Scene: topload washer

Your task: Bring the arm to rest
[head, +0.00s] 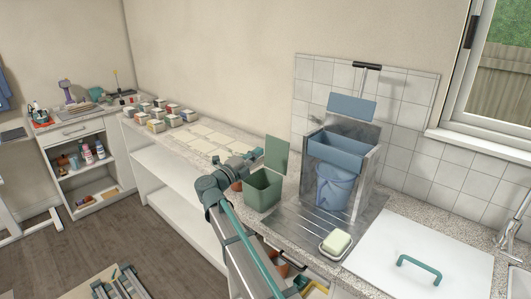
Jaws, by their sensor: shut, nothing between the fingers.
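My arm rises from the bottom of the head view, and its grey elbow-like joint stands in front of the counter. My gripper (243,164) is at the far end of the arm, low over the counter beside the green bin (263,190). It looks small and dark here, with its fingers shut and nothing seen in them. The green bin stands open with its lid upright. To the right, a blue open-topped box (337,150) with a raised flap sits in a grey metal frame, above a blue bucket (333,187).
A soap-like block on a white dish (336,243) lies by the ribbed metal drainer. A white panel with a teal handle (419,268) lies at right. Small boxes (172,113) and flat cream tiles (206,138) cover the counter at left. Open shelves are below.

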